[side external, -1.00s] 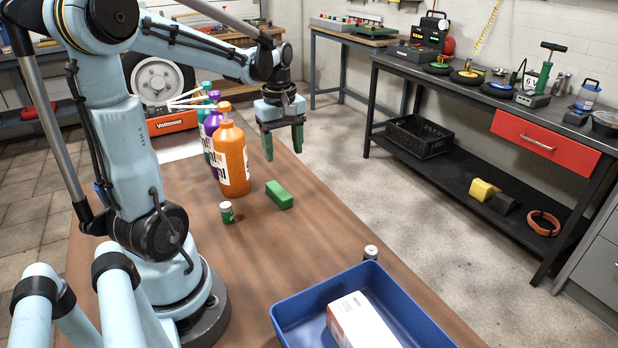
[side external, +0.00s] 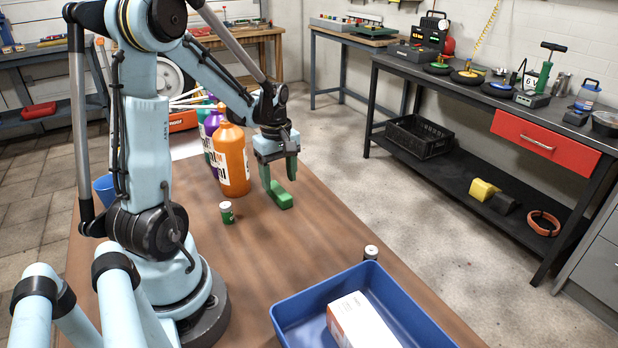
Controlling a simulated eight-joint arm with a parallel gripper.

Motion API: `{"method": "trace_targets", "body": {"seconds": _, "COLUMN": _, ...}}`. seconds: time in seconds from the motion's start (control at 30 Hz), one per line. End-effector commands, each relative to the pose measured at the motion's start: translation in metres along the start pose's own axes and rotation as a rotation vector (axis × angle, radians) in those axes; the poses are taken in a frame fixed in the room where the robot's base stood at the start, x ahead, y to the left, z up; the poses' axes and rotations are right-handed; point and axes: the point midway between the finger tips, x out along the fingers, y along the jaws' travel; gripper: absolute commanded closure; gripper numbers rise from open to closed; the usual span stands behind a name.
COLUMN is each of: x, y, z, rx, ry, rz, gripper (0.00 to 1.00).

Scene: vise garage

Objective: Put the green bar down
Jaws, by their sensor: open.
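The green bar (side external: 284,201) lies flat on the brown table, to the right of the orange bottle. My gripper (side external: 279,182) points down at the bar's far end, with its two green fingers apart and nothing seen held between them. The fingertips are close to the bar and overlap its far end in the picture. I cannot tell whether they touch it or stand on either side of it.
An orange bottle (side external: 234,163) stands close to the left of my gripper, with purple and green bottles behind it. A small green can (side external: 227,212) stands left of the bar. A blue tray (side external: 285,318) holding a white box (side external: 362,322) is nearer. Bare table (side external: 290,240) lies between.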

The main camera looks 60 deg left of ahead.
Motion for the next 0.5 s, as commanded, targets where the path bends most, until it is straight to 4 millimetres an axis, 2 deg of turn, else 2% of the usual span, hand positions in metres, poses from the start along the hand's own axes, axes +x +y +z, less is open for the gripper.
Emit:
{"method": "trace_targets", "body": {"seconds": 0.23, "x": 0.031, "y": -0.002, "z": -0.002, "rx": -0.001, "ry": 0.0, "rz": 0.0, "gripper": 0.38}}
{"method": "trace_targets", "body": {"seconds": 0.5, "x": 0.041, "y": -0.002, "z": -0.002, "rx": 0.0, "ry": 0.0, "rz": 0.0, "gripper": 0.38}}
